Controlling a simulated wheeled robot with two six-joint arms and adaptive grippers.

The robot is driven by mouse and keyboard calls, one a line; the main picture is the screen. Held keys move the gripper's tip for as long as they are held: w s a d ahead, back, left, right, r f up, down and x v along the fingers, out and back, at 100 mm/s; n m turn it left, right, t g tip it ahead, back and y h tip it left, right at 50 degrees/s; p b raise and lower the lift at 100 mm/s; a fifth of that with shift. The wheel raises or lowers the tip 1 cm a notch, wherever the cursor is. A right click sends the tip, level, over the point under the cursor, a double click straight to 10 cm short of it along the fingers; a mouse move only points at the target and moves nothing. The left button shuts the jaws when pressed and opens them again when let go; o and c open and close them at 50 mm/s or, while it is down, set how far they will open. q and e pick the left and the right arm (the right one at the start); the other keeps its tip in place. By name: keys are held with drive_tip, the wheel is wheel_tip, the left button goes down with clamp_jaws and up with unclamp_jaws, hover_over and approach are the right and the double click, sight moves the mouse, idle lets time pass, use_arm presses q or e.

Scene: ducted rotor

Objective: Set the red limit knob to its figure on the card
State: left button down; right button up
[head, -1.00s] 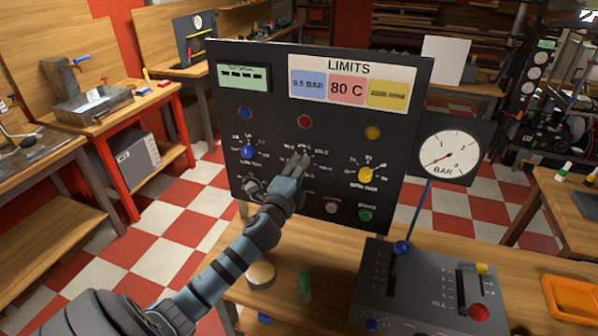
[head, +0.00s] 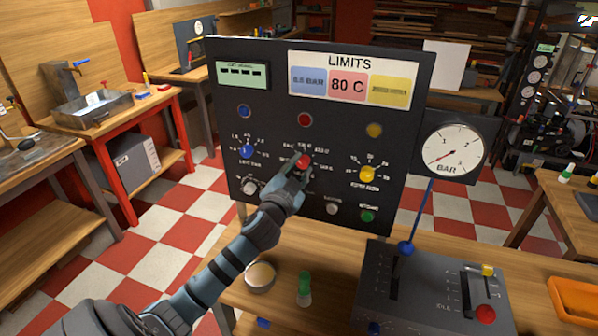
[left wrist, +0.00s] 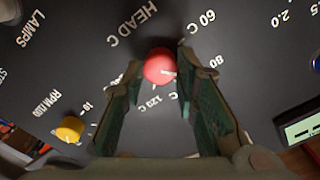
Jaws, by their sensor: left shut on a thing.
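The red limit knob (head: 303,160) sits mid-panel below a red lamp; it also shows in the left wrist view (left wrist: 158,64). My left gripper (head: 299,168) is shut on it, one finger on each side in the wrist view. A pale pointer mark on the knob faces right and slightly down there; the 60 C and 80 markings lie to its right, partly behind a finger. The exact setting cannot be told. The limits card (head: 353,63) reads 80 C on its pink patch (head: 347,86). My right gripper is not in view.
A blue knob (head: 247,152) and a yellow knob (head: 367,174) flank the red one. A gauge (head: 452,147) stands at the panel's right. A lever box (head: 430,290), a green-capped bottle (head: 304,288) and a round tin (head: 261,276) are on the bench below.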

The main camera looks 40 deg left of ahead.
use_arm(q)
drive_tip(key=shift+n, duration=0.6)
drive_tip(key=c, duration=1.2)
unclamp_jaws()
drive_tip(key=shift+c, duration=0.2)
drive_tip(key=v, duration=1.2)
